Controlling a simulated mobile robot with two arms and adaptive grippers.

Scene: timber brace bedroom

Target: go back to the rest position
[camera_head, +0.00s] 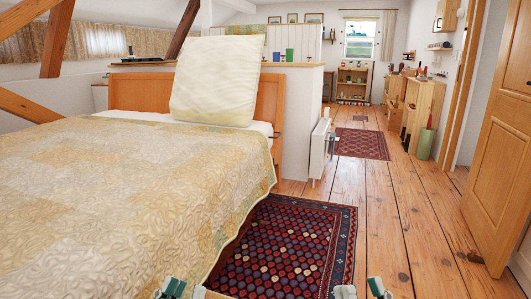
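My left gripper (184,290) shows at the bottom edge, in front of the bed's near right side. Its two pale green and white fingertips are apart with a gap between them. My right gripper (361,290) shows at the bottom edge, over the wooden floor by the rug's near right corner. Its two fingertips are apart, with nothing seen between them. The rest of both grippers and arms is cut off by the frame. A small tan piece shows right of the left fingertips; I cannot tell what it is.
A bed (110,205) with a quilt fills the left, with a large pillow (217,80) against its headboard. A patterned rug (290,245) lies beside it. A wooden door (500,150) stands at the right. Bare floor (400,220) runs back between them towards shelves (351,85).

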